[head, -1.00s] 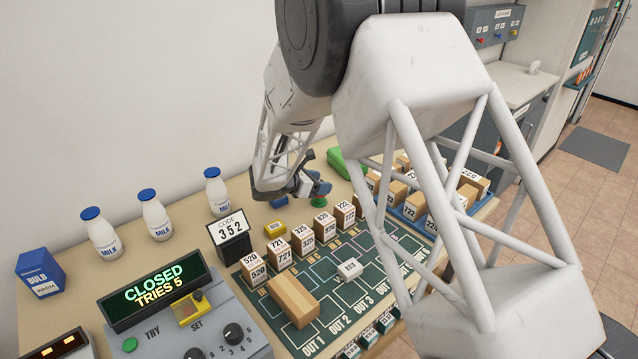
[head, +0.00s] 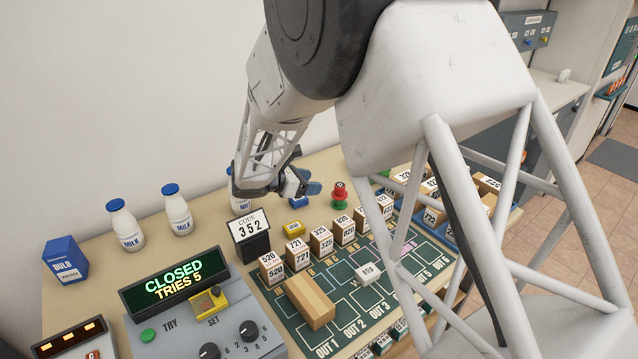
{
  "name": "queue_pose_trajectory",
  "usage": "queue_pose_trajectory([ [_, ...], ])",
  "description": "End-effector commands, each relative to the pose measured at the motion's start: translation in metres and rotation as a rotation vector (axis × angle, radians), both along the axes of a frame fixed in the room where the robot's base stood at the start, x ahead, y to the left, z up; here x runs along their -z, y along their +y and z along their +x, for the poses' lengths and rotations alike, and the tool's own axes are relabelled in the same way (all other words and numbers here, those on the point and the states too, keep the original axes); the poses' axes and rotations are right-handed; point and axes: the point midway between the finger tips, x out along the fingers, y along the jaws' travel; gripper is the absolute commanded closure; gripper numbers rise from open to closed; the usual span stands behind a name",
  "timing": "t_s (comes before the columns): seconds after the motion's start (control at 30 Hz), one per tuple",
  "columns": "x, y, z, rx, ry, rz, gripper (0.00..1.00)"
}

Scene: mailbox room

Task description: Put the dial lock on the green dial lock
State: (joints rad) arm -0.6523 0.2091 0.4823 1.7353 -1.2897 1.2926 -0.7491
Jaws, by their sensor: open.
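The dial lock (head: 225,320) is a grey box at the lower left with dark dials; its lower part is cut off by the frame edge. My gripper (head: 304,188) is open and holds nothing visible. It is above the back of the table, well behind the lock, beside a red and green piece (head: 339,196).
A green mat (head: 340,318) with several numbered boxes and a long cardboard block (head: 310,302) fills the middle. My arm hides much of the right.

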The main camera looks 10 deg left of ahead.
Motion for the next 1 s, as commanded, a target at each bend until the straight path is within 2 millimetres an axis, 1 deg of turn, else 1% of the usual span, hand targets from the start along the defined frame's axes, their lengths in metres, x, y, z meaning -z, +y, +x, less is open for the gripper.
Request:
queue_pose_trajectory([
  [0.2,-0.0032,0.0063,-0.0047,0.0,0.0,0.0,0.39],
  [1.0,-0.0029,0.006,-0.0047,0.001,0.001,0.001,0.39],
])
